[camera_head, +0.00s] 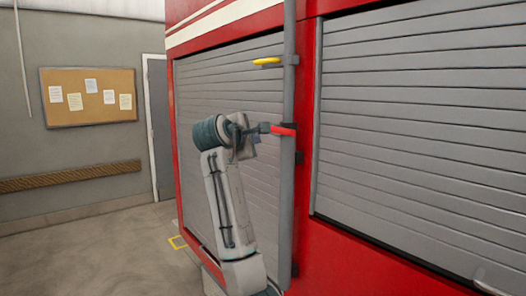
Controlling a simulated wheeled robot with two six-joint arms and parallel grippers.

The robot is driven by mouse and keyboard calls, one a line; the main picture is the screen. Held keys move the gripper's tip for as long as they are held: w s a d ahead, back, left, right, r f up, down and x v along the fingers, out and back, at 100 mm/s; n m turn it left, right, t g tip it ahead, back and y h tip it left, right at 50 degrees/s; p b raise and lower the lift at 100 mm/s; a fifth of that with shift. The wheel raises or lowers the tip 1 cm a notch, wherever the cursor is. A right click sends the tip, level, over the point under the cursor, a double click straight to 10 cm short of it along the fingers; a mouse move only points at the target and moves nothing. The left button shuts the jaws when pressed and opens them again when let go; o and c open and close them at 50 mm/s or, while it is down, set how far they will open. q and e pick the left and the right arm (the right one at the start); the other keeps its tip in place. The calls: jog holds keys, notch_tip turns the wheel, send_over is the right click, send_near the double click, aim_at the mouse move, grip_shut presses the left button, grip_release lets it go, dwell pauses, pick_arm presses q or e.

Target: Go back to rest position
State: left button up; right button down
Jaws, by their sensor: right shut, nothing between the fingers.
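My right gripper (264,128) is in the middle of the head view, at the end of my pale arm that rises from the bottom. It is shut and empty. Its fingertips point right at a red lever (283,131) on a grey vertical pole (287,185). The tips are very close to the lever's left end; I cannot tell whether they touch. A yellow lever (267,61) sticks out to the left from the same pole, higher up. My left gripper is out of view.
A red vehicle body (303,90) with a left grey shutter (265,85) and a right grey shutter (420,130) stands close behind my arm. Open floor (100,250) lies to the left, before a wall with a corkboard (88,97).

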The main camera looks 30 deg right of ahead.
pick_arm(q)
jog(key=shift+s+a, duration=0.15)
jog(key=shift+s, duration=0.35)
